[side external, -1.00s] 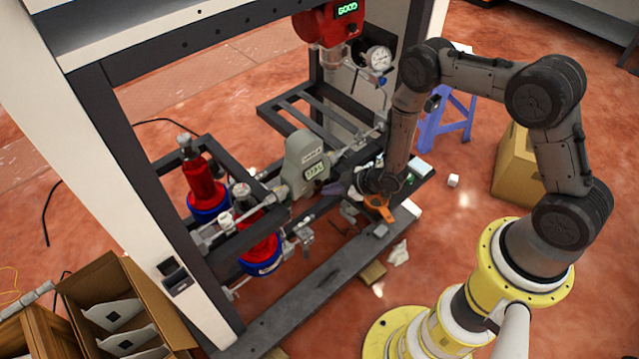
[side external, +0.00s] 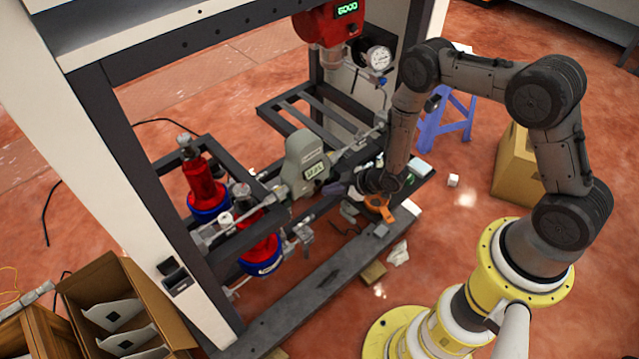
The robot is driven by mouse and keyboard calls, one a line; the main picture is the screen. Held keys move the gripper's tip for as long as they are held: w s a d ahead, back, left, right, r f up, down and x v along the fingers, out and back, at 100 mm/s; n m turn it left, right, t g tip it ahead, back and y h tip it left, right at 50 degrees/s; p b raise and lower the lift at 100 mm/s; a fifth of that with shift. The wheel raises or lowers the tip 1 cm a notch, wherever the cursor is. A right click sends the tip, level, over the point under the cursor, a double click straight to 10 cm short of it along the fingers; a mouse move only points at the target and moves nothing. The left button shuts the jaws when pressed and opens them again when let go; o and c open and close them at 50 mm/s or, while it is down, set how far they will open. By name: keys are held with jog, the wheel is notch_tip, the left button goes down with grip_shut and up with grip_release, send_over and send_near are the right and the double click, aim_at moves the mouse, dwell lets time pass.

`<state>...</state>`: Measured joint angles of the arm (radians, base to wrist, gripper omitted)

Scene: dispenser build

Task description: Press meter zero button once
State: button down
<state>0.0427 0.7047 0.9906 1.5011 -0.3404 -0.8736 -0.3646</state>
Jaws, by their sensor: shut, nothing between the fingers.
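I cannot make out the zero button.
A red unit (side external: 322,25) with a green readout and a round gauge (side external: 378,59) hang above. Red cylinders (side external: 205,185) stand left of the meter. An orange tool (side external: 379,208) and small items lie below my wrist. A cardboard box (side external: 125,310) is lower left.

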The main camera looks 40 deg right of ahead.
jog(key=shift+w, duration=0.1)
dwell(0.7)
jog(key=shift+w, duration=0.35)
jog(key=shift+w, duration=0.5)
dwell(0.9)
jog(key=shift+s, duration=0.9)
jog(key=shift+s, duration=0.1)
jog(key=shift+s, duration=2.45)
